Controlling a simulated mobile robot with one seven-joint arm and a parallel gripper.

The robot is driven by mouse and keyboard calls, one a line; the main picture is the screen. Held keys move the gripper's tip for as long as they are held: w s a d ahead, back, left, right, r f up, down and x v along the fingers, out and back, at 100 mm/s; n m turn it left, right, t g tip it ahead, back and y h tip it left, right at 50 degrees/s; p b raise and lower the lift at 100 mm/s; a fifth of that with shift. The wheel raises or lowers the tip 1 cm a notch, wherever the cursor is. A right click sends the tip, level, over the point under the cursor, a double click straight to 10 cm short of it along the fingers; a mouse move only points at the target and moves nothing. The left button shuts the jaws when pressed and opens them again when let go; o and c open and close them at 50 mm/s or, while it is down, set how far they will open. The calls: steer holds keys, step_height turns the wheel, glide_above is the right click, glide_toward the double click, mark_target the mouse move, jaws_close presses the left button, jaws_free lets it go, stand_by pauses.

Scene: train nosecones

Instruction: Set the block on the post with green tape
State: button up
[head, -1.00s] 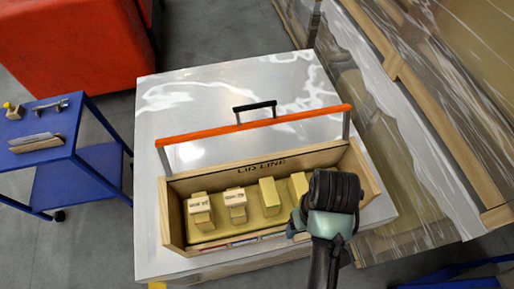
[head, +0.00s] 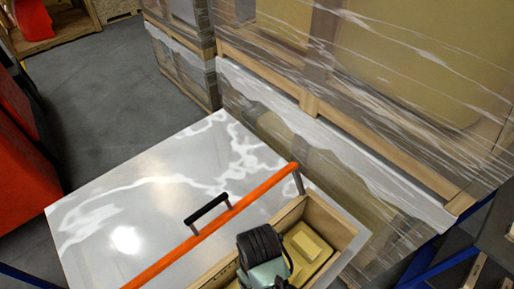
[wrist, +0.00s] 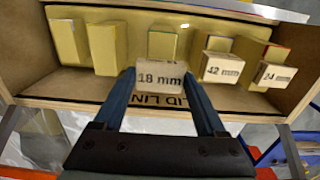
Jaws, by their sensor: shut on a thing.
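My gripper (wrist: 165,95) is shut on a pale wooden block marked "18 mm" (wrist: 161,75). In the wrist view the block is in front of the middle yellow post (wrist: 162,42); I cannot tell if they touch. That post has a thin greenish edge, too small to be sure it is tape. Bare posts stand at left (wrist: 103,48) and far left (wrist: 68,40). To the right, two posts carry wooden blocks, one marked 24 mm (wrist: 275,75), the other maybe 12 or 32 mm (wrist: 222,67). In the head view my gripper (head: 265,270) hides most posts.
A black handle (head: 207,208) lies beyond the bar. Wrapped pallets (head: 350,120) stand close behind at right. The table's left part is clear.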

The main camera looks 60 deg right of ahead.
steer(key=shift+f+p, duration=0.3)
steer(key=shift+f, duration=1.65)
steer(key=shift+f, duration=0.15)
steer(key=o, duration=1.2)
steer(key=shift+o, duration=0.2)
step_height(320, 180, up, 11)
steer(key=shift+r, duration=0.1)
steer(key=shift+r+p, duration=0.6)
steer(key=shift+p, duration=0.05)
steer(key=shift+w, duration=0.1)
